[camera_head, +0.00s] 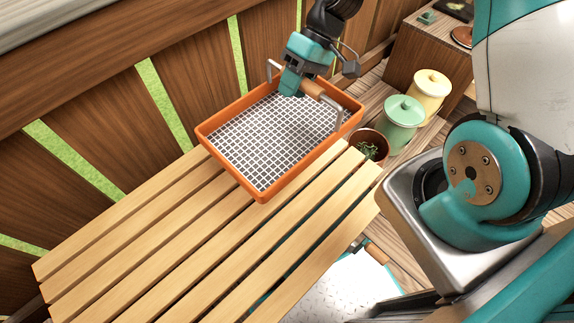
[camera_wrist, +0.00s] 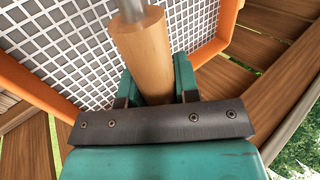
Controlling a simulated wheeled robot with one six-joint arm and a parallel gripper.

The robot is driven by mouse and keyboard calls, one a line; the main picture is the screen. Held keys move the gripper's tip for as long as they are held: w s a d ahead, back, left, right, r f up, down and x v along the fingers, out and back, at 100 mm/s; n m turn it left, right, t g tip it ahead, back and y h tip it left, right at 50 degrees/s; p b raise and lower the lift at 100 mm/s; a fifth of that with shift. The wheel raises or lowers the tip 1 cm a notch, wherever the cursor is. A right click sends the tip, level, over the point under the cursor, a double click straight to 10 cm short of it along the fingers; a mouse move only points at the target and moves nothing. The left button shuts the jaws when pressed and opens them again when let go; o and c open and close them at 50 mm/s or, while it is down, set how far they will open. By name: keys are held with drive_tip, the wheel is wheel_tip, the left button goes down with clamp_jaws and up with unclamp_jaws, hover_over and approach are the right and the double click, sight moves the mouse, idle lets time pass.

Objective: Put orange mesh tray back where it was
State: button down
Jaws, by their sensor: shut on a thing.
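The orange mesh tray (camera_head: 262,188) has an orange rim, a white grid floor and a wooden handle on metal brackets. It is over the far right end of the slatted wooden table (camera_head: 150,235) in the head view. I cannot tell whether it rests on the slats or hangs just above them. My gripper (camera_head: 297,84) is shut on the tray's wooden handle (camera_head: 314,90). In the wrist view, the handle (camera_wrist: 150,55) sits between the teal jaws, with the mesh (camera_wrist: 75,40) behind it. My gripper and arm hide part of the tray's far side.
A wooden fence (camera_head: 100,120) runs behind the table. A plant pot (camera_head: 369,146), a green lidded canister (camera_head: 402,116) and a yellow one (camera_head: 430,90) stand right of the tray. A metal plate (camera_head: 345,290) lies below the table. The table's near left slats are bare.

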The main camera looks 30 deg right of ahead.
sight(314, 104)
wheel_tip(314, 104, down, 19)
drive_tip(key=shift+b, duration=0.5)
